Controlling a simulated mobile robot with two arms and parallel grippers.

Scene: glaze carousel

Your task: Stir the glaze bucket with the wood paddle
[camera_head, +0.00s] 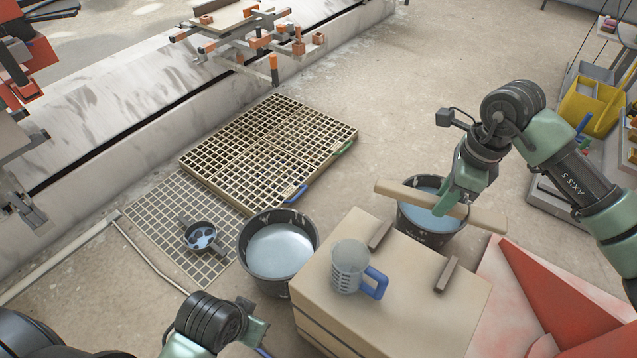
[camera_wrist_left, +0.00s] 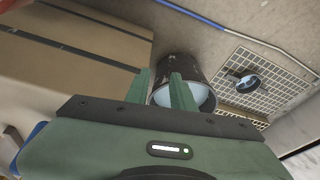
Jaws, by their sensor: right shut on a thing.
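The wood paddle (camera_head: 403,193) is a long light-brown bar. My right gripper (camera_head: 447,206) is shut on it near its middle and holds it about level above the right-hand bucket (camera_head: 430,238), which has pale blue liquid in it. A second dark bucket (camera_head: 278,250) with pale blue-grey glaze stands left of the box; it also shows in the left wrist view (camera_wrist_left: 203,75). My left gripper (camera_wrist_left: 158,76) is open and empty, its fingertips in front of that bucket in the picture. Which bucket is the glaze bucket, I cannot tell.
A tan box (camera_head: 390,300) stands between the buckets, with a clear measuring jug (camera_head: 349,266) and two small bars on it. A slatted grate (camera_head: 270,145) and a sieve (camera_head: 201,236) lie to the left. A red panel (camera_head: 560,300) is at right.

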